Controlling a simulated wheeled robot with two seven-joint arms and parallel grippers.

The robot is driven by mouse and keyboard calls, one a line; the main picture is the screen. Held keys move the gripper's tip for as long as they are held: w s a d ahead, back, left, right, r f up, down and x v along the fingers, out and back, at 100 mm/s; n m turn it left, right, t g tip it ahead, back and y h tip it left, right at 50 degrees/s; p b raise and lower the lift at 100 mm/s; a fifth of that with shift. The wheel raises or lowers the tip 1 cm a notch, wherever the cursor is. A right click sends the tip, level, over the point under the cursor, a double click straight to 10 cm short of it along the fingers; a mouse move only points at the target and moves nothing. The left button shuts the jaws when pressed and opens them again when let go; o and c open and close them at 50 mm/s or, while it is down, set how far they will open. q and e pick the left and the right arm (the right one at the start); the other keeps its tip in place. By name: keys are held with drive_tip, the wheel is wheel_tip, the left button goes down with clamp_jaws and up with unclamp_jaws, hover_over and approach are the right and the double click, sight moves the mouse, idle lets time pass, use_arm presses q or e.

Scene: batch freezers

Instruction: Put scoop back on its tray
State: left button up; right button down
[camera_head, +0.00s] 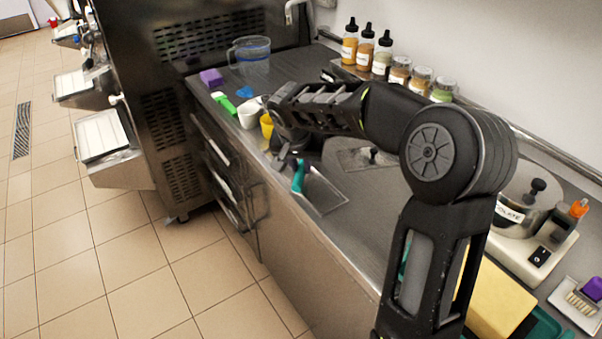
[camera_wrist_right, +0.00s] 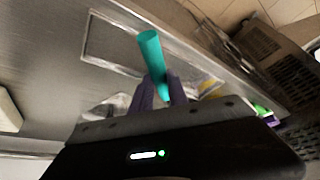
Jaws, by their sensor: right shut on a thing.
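The scoop has a teal handle (camera_head: 298,178), which also shows in the right wrist view (camera_wrist_right: 151,52). My right gripper (camera_head: 287,158) is shut on this handle; its two fingers (camera_wrist_right: 158,92) sit on either side of the handle's lower part in the wrist view. The scoop's head is mostly hidden by the gripper. A shallow rectangular steel tray (camera_head: 326,197) lies at the counter's front edge, beside and partly under the handle; its rim shows in the wrist view (camera_wrist_right: 88,35). I cannot tell whether the scoop touches it. My left gripper is not in view.
A white cup (camera_head: 249,113), a yellow cup (camera_head: 267,127), a green-handled tool (camera_head: 222,102) and a clear jug (camera_head: 250,55) stand beyond the gripper. A steel lid (camera_head: 362,159) lies behind it. Several bottles (camera_head: 366,48) line the wall.

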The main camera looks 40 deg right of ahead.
wheel_tip(320, 180, down, 3)
idle(0.3)
drive_tip(key=shift+f, duration=0.25)
drive_tip(key=c, duration=1.3)
unclamp_jaws()
drive_tip(key=shift+r, duration=0.1)
